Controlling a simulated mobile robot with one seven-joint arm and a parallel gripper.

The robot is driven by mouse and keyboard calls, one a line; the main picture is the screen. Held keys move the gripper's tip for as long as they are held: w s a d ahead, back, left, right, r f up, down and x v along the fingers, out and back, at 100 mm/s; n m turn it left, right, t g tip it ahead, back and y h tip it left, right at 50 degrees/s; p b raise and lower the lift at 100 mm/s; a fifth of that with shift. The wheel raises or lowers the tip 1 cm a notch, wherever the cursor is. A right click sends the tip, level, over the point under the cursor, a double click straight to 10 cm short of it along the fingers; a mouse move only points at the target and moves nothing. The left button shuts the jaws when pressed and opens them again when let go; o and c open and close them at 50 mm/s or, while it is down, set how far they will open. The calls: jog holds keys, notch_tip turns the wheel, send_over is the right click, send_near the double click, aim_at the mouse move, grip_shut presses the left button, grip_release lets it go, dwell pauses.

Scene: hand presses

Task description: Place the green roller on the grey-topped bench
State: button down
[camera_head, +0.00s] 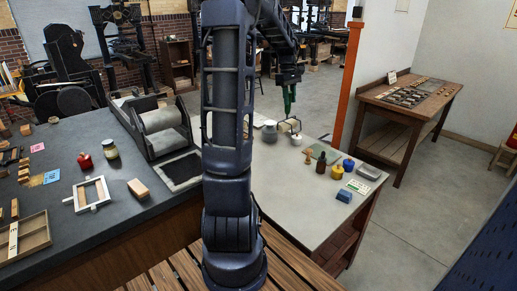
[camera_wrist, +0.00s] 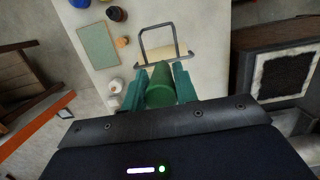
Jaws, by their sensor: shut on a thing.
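My gripper (camera_head: 289,98) is shut on the green roller (camera_wrist: 160,88), whose green cylindrical part shows between the green fingers in the wrist view. In the head view only a small green patch shows below the wrist. I hold it above the far part of the pale grey-topped bench (camera_head: 285,222). A wire frame (camera_wrist: 162,42) with a pale bar lies just beyond the roller in the wrist view; I cannot tell whether it is joined to the roller. Another bench (camera_head: 135,218), with a dark grey top, stands at the left.
A white jar (camera_head: 270,131) stands near the far edge. The front middle of its top is clear.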

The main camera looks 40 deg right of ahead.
notch_tip(320, 180, down, 23)
dwell(0.8)
jog(key=shift+a+f, duration=0.1)
jog(key=shift+f, duration=0.25)
